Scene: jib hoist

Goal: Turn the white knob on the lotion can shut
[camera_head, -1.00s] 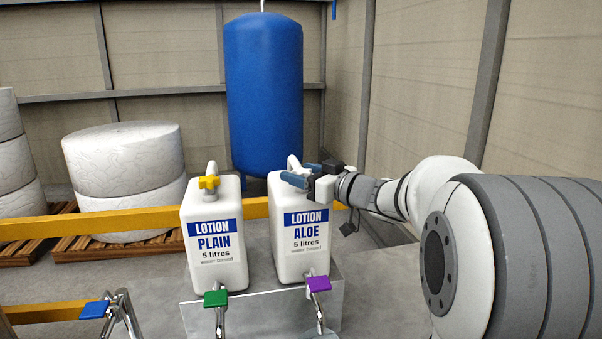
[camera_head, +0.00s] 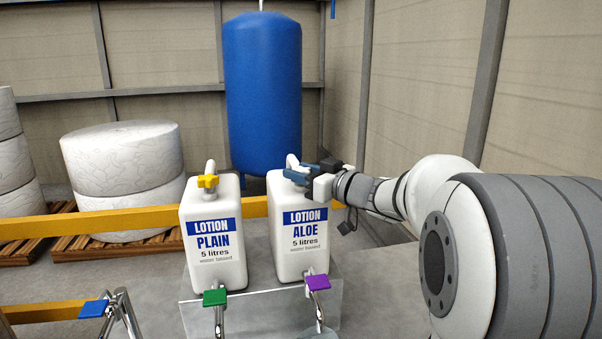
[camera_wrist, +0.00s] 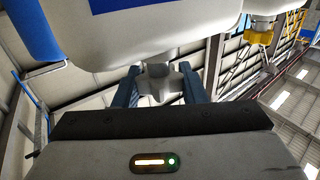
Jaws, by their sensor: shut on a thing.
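The white can labelled LOTION ALOE (camera_head: 304,262) stands upright on a grey stand, with a white handle on top. My gripper (camera_head: 302,175) is at the top of this can, reaching in from the right, and its blue fingers hide the knob in the head view. In the wrist view the pale knob (camera_wrist: 158,82) sits between the two blue fingers of my gripper (camera_wrist: 160,88), which are shut on it. The can's body (camera_wrist: 165,38) fills the top of the wrist view.
A second can, LOTION PLAIN (camera_head: 212,268), stands close on the left with a yellow knob (camera_head: 208,182). Green (camera_head: 215,297) and purple (camera_head: 318,283) tap levers are in front. A yellow rail (camera_head: 100,220) and a blue tank (camera_head: 263,95) are behind.

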